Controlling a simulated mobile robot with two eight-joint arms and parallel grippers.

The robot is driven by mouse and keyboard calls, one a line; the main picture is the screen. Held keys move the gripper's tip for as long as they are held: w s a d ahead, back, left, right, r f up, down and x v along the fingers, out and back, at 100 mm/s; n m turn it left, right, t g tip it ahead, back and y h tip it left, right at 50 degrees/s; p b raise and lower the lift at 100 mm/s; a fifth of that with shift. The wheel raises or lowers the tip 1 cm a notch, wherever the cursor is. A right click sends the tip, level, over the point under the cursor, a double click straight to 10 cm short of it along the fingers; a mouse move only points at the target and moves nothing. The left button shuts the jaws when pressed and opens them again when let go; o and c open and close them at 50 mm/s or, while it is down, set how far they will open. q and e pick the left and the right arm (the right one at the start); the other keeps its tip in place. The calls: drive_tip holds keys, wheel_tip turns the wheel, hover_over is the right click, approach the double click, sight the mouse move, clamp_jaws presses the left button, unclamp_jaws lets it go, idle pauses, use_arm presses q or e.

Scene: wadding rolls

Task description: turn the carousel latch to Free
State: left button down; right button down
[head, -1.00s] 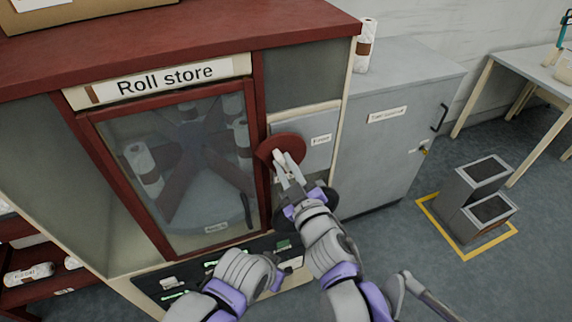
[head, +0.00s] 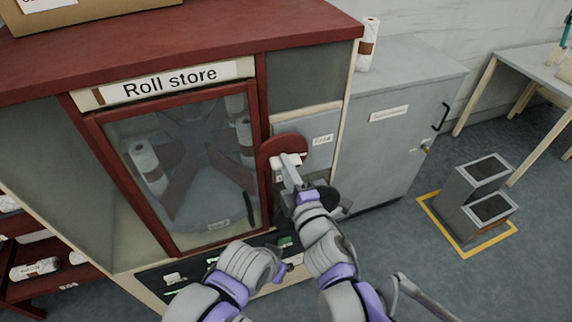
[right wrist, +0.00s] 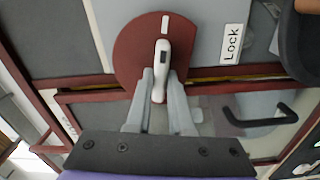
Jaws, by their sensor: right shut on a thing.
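The carousel latch is a dark red disc (head: 270,147) with a pale lever across it, on a grey plate right of the glazed door. In the right wrist view the disc (right wrist: 130,58) carries a white mark, and the lever (right wrist: 162,60) points the same way. A Lock label (right wrist: 232,44) sits beside the disc there. In the head view a small label (head: 323,139), blurred but seemingly Free, lies right of the disc, on the side the mark faces. My right gripper (right wrist: 161,88) is shut on the lever. My left arm shows low in the head view; its fingers are hidden.
The Roll store cabinet's door (head: 178,165) is closed, with rolls on a carousel behind it. A grey cupboard (head: 395,130) stands right.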

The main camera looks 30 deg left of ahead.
drive_tip(key=shift+n, duration=0.9)
drive_tip(key=c, duration=0.8)
unclamp_jaws()
drive_tip(key=v, duration=1)
drive_tip(key=shift+s+d, duration=0.2)
drive_tip(key=shift+d, duration=0.1)
